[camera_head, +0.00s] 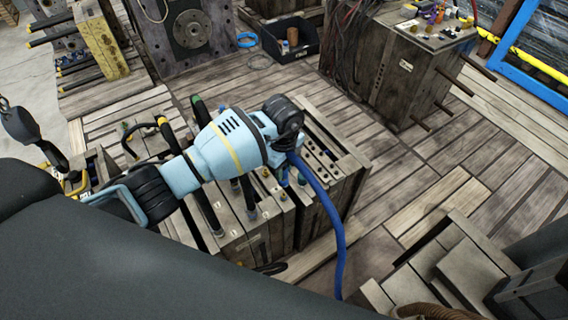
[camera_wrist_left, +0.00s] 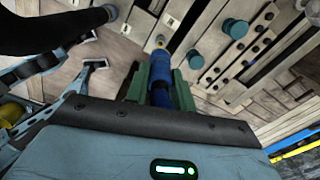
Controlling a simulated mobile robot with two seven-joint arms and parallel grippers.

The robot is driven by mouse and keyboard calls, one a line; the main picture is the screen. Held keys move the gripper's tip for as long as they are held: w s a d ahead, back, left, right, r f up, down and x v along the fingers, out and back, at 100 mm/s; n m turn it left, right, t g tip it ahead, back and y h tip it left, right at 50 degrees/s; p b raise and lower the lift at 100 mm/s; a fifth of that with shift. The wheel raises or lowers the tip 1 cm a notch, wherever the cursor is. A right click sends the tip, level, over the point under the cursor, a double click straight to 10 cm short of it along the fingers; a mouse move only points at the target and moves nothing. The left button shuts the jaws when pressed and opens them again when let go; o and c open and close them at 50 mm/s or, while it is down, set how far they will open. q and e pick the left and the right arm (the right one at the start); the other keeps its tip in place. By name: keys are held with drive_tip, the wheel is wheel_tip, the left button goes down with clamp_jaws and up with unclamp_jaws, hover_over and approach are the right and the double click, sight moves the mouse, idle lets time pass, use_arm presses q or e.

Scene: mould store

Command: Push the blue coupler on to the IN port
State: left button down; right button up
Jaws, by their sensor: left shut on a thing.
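My left gripper (camera_head: 290,178) points down over the wooden-looking mould block (camera_head: 352,172) in the head view. In the left wrist view my left gripper (camera_wrist_left: 158,88) has its green fingers shut on the blue coupler (camera_wrist_left: 160,72). A blue hose (camera_head: 338,235) hangs from the gripper and curves down past the block's front. A small brass-coloured fitting (camera_wrist_left: 160,42) shows just beyond the coupler's far end. I cannot tell whether they touch, or whether this is the IN port; no IN lettering is readable. The coupler is mostly hidden in the head view. My right gripper is not in view.
Teal round caps (camera_wrist_left: 235,28) and a row of dark holes lie beside the coupler. Dark bars (camera_head: 205,205) stand up left of the gripper. A black bin (camera_head: 288,40) and a cabled block (camera_head: 395,75) are behind.

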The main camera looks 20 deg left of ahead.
sight(283, 180)
use_arm(q)
wheel_tip(283, 180, down, 2)
drive_tip(key=shift+b, duration=0.55)
wheel_tip(283, 180, down, 3)
drive_tip(key=shift+b, duration=1.15)
drive_tip(key=shift+w+f, duration=0.15)
drive_tip(key=shift+f, duration=0.3)
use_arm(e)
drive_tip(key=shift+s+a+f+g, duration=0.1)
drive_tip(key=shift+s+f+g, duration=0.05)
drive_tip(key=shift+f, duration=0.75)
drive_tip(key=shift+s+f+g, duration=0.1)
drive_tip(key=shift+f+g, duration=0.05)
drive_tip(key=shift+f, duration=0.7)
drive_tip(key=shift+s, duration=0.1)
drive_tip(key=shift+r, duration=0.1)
use_arm(q)
drive_tip(key=shift+f, duration=0.2)
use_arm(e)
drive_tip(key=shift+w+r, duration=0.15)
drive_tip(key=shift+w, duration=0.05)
use_arm(q)
drive_tip(key=shift+f, duration=0.7)
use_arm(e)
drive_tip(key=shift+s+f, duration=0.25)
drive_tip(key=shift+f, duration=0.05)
